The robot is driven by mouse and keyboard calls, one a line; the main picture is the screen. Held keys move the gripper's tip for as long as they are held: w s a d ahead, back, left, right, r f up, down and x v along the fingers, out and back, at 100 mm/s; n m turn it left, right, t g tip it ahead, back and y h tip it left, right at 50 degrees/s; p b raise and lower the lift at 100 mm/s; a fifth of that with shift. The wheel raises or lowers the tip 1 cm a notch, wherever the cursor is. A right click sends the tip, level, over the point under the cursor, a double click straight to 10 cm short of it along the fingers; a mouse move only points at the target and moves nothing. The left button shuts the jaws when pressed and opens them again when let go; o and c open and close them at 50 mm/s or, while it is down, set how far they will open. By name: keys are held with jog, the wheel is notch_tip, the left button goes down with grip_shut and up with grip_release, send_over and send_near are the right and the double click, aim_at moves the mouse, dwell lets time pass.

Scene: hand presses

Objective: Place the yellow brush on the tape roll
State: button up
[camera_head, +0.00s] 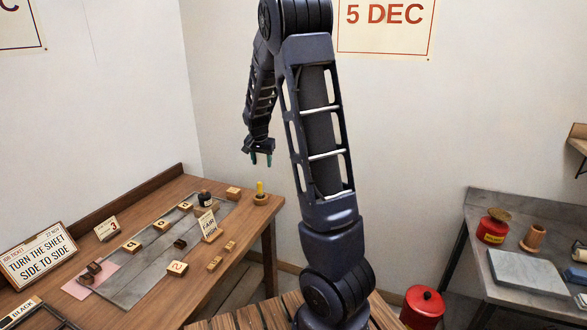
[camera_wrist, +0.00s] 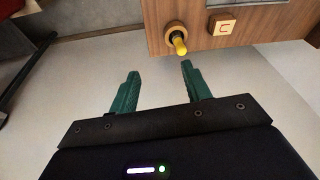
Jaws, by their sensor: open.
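A small upright yellow piece, which looks like the yellow brush (camera_head: 260,186), stands at the right end of the wooden table. Its base meets a round tan ring, which looks like the tape roll (camera_head: 261,199); I cannot tell whether it is in the ring or on it. The wrist view shows the yellow brush (camera_wrist: 180,44) rising from the tan tape roll (camera_wrist: 173,28) near the table edge. My gripper (camera_head: 261,158) is open and empty, above the brush in the head view. In the wrist view my gripper (camera_wrist: 158,72) points towards the brush, apart from it.
A block marked C (camera_wrist: 222,27) lies beside the ring. A red pot (camera_head: 423,306) and a grey workbench (camera_head: 545,210) stand at right.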

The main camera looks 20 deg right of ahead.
jog(key=s+r+n+y, duration=0.1)
jog(key=s+r+n, duration=0.1)
jog(key=s+r, duration=0.55)
jog(key=s+r+n+y, duration=0.1)
jog(key=s+r, duration=0.3)
jog(key=s, duration=0.6)
jog(key=s+r+n, duration=0.1)
jog(key=s+n, duration=0.1)
jog(key=s, duration=0.7)
jog(key=s+a+r+n+t, duration=0.1)
jog(key=s+n, duration=0.1)
jog(key=s, duration=0.8)
jog(key=shift+s+r+h, duration=0.2)
jog(key=shift+r+h, duration=0.05)
jog(key=shift+h, duration=0.05)
